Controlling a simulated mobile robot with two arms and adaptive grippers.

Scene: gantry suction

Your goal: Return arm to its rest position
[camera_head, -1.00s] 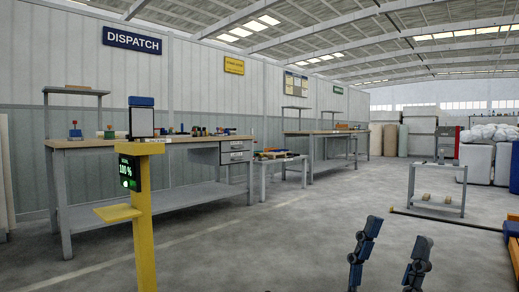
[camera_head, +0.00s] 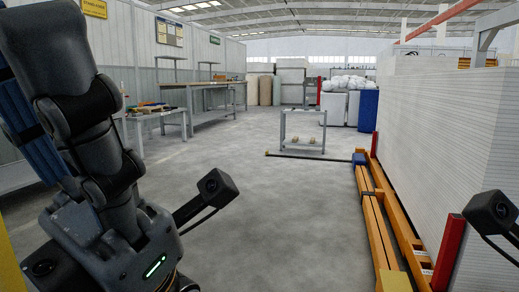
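My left arm (camera_head: 88,120) stands large and dark along the left side of the head view. It is bent, with its wrist low in the picture, where a green light glows. A small black wrist camera (camera_head: 217,187) juts out to the right of it. The fingers of my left gripper do not show. At the right edge, only another black wrist camera (camera_head: 490,212) of mine is in view. My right gripper does not show either. I see nothing held.
A tall stack of white panels (camera_head: 445,140) stands close on the right, beside orange beams (camera_head: 372,225) and a red post (camera_head: 449,250). A grey low rack (camera_head: 302,130) is farther ahead. Workbenches (camera_head: 205,96) line the left wall. The middle floor is clear.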

